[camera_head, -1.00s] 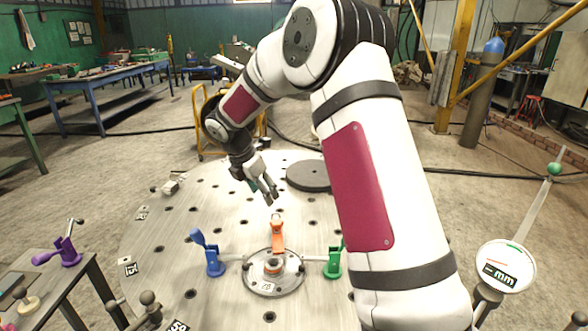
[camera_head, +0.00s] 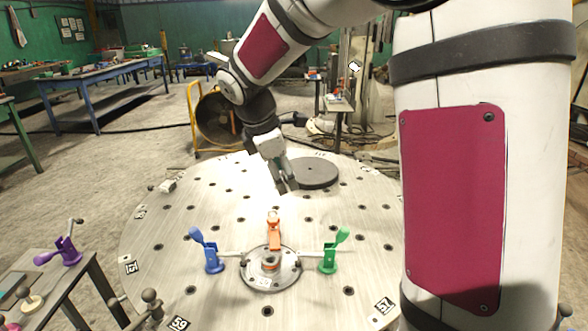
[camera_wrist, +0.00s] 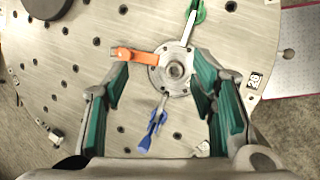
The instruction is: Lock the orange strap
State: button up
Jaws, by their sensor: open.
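The orange strap (camera_head: 274,232) stands at the back side of a small round hub (camera_head: 270,283) on the round metal table. In the wrist view the orange strap (camera_wrist: 135,56) reaches left from the hub (camera_wrist: 174,70). A blue strap (camera_head: 207,252) is left of the hub and a green strap (camera_head: 334,252) right of it. My gripper (camera_head: 289,188) hangs above the table behind the orange strap, apart from it. In the wrist view my gripper (camera_wrist: 160,112) has its teal-padded fingers wide apart with nothing between them; the blue strap (camera_wrist: 152,133) shows below, in the gap.
A dark round disc (camera_head: 315,172) lies on the table just behind my gripper. The perforated table (camera_head: 180,225) is mostly clear around the hub. A purple clamp (camera_head: 66,250) stands on a small side table at left. A ball-topped post (camera_head: 150,299) is at the front edge.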

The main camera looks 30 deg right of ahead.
jog(key=shift+s+r+m, duration=0.4)
jog(key=shift+s+r, duration=0.05)
jog(key=shift+s, duration=0.3)
jog(key=shift+s+r+m, duration=0.4)
jog(key=shift+s+r, duration=0.05)
jog(key=shift+s, duration=0.25)
jog(key=s+a+r+m+y+p, duration=0.1)
jog(key=s+m, duration=0.3)
jog(key=s, duration=0.5)
jog(key=s+a+r+m+t+y+p, duration=0.1)
jog(key=s+a+r+m+p, duration=0.1)
jog(key=s, duration=0.8)
jog(key=s+a+r+m+t+y+p, duration=0.1)
jog(key=s+a+r+m+y, duration=0.1)
jog(key=s+a+m, duration=0.3)
jog(key=s+r+m, duration=0.1)
jog(key=s+m, duration=0.2)
jog(key=s, duration=0.1)
jog(key=shift+s+p, duration=0.2)
jog(key=shift+p, duration=0.15)
jog(key=shift+a+r, duration=0.1)
jog(key=shift+r, duration=0.05)
